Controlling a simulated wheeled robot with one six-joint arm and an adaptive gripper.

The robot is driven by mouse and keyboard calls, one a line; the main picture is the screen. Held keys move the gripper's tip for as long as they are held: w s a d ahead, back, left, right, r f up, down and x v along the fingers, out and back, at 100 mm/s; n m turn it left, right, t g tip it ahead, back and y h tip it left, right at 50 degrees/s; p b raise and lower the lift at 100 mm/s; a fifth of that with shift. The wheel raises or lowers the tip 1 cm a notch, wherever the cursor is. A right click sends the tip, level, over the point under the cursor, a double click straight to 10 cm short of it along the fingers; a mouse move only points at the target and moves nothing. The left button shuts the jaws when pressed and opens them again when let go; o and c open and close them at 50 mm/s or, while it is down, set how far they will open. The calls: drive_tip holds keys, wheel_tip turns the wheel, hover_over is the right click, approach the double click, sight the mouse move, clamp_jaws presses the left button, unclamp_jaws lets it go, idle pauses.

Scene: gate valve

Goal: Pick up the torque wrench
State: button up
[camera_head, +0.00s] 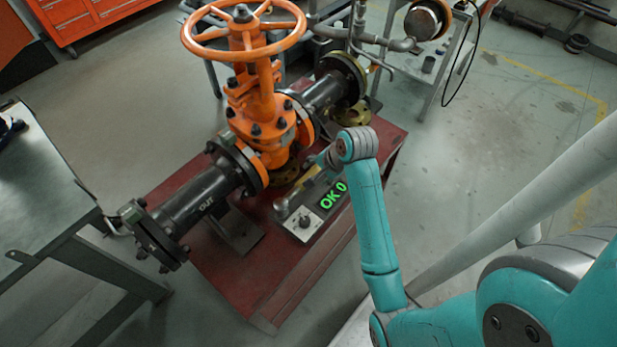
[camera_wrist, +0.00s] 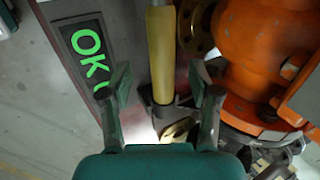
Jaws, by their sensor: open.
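The torque wrench's yellow handle (camera_wrist: 161,55) stands out in the wrist view, running from the top edge down between my fingers. In the head view a short yellow piece of the torque wrench (camera_head: 303,176) shows beside the display, partly hidden by my arm. My gripper (camera_wrist: 162,84) is open, with one finger on each side of the handle. A gap shows between each finger and the handle. I cannot tell how far the fingertips are from it in depth.
The orange gate valve (camera_head: 262,100) with black pipes stands on a red table (camera_head: 215,267) and is close to my right finger in the wrist view. A display box (camera_head: 327,203) with green text is close on the other side. A grey workbench (camera_head: 45,190) stands left.

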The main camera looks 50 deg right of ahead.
drive_tip(key=shift+a+x, duration=0.15)
drive_tip(key=shift+x, duration=1.2)
drive_tip(key=shift+a+x, duration=0.15)
drive_tip(key=shift+x, duration=1.2)
clamp_jaws()
drive_tip(key=shift+w+r, duration=0.1)
